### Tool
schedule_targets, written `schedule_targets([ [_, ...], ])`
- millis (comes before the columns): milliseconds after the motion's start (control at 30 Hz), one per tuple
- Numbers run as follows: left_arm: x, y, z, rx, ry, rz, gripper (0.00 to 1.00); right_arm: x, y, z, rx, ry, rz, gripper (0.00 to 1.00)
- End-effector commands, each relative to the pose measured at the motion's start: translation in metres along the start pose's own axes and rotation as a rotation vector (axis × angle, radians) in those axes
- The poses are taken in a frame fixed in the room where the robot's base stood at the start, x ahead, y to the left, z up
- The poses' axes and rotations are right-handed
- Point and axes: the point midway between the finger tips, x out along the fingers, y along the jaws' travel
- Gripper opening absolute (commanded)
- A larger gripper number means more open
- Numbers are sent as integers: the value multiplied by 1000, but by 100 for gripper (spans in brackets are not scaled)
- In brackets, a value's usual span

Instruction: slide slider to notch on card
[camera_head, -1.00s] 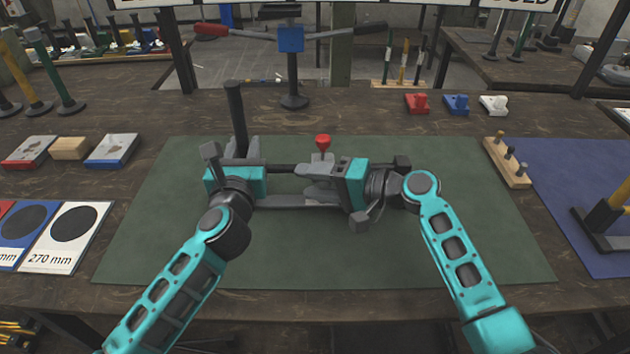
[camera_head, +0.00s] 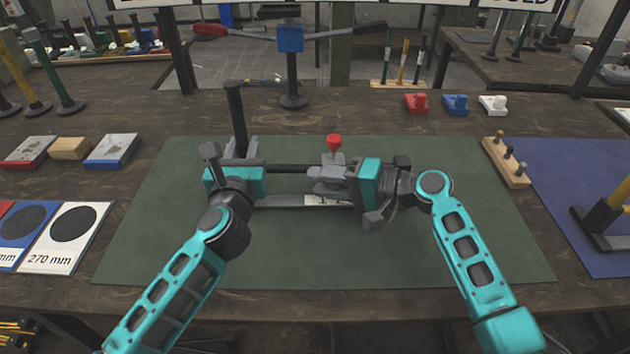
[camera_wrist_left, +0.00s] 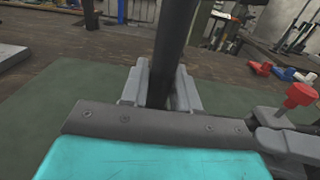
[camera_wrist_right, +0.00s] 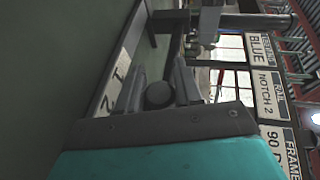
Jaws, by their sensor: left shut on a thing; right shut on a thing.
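A grey rivet press frame lies across the green mat (camera_head: 300,255). Its dark upright post (camera_head: 237,115) stands at the left, and my left gripper (camera_head: 240,150) is shut on it; the left wrist view shows the post (camera_wrist_left: 172,50) between the fingers. The slider (camera_head: 328,172) with a red knob (camera_head: 334,143) sits on the frame's rail. My right gripper (camera_head: 338,182) is shut on the slider; a round dark end (camera_wrist_right: 158,95) shows between its fingers. A pale scale strip with numbers 1 and 2 (camera_wrist_right: 118,75) shows beside them. The notch at the slider is hidden.
In the right wrist view, a card (camera_wrist_right: 268,95) reads NOTCH 2, beside one reading BLUE (camera_wrist_right: 260,48). A blue-headed press (camera_head: 291,40) stands behind the mat. A wooden peg block (camera_head: 507,163) is at right. The mat's front is clear.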

Motion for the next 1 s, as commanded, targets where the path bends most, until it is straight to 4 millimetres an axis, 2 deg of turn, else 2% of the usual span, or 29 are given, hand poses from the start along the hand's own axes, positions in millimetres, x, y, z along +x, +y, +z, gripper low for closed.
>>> schedule_targets([
  [100,0,2,0,1,0,5,0,-12,4,-5,-1,1,2,0],
  [333,0,2,0,1,0,4,0,-12,4,-5,0,0,1,0],
  [367,0,2,0,1,0,4,0,-12,4,-5,0,0,1,37],
  [567,0,2,0,1,0,4,0,-12,4,-5,0,0,1,56],
  [867,0,1,0,1,0,4,0,-15,4,-5,0,1,1,56],
  [1000,0,1,0,1,0,3,0,-32,4,-5,-1,4,3,56],
])
